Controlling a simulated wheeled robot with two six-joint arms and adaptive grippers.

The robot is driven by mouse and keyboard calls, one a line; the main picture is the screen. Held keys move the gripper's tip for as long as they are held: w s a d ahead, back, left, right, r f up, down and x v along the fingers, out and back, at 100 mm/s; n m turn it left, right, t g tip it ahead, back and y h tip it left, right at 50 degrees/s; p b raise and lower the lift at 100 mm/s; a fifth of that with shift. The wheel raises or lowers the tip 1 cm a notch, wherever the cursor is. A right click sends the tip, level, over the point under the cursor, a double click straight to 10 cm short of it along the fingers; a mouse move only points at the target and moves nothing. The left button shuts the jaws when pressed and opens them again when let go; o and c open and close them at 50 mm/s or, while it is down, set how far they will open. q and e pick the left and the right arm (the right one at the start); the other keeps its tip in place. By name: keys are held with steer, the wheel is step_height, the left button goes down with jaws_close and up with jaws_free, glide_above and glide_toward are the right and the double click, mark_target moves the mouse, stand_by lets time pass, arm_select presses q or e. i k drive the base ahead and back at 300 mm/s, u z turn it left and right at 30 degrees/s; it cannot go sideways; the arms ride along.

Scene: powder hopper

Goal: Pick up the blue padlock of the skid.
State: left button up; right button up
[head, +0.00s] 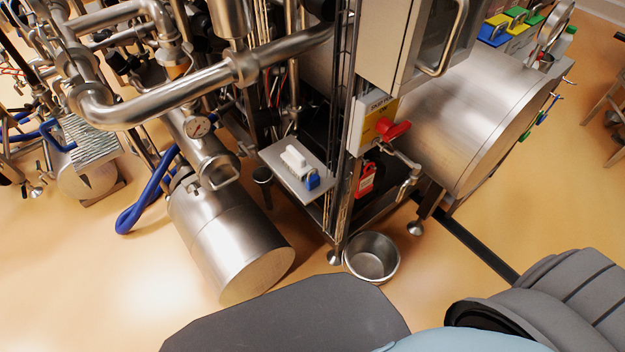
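The blue padlock (313,181) is on a small metal shelf (287,179) on the skid's frame, near the shelf's front right corner. It sits beside a white block-like object (296,160). A red padlock (365,181) hangs lower right of the shelf, below the red-handled switch. Neither of my grippers shows in the head view. Parts of my own body fill the bottom edge.
A red rotary handle (392,129) and a metal tap (408,178) stick out right of the shelf. A steel bowl (371,257) stands on the floor below. A steel cylinder (228,239) lies at left, under thick pipes (190,88). Upright frame posts stand close right of the shelf.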

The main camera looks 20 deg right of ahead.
mark_target(311, 182)
steer(key=z, duration=3)
steer(key=i, duration=2.1)
steer(key=u, duration=2.9)
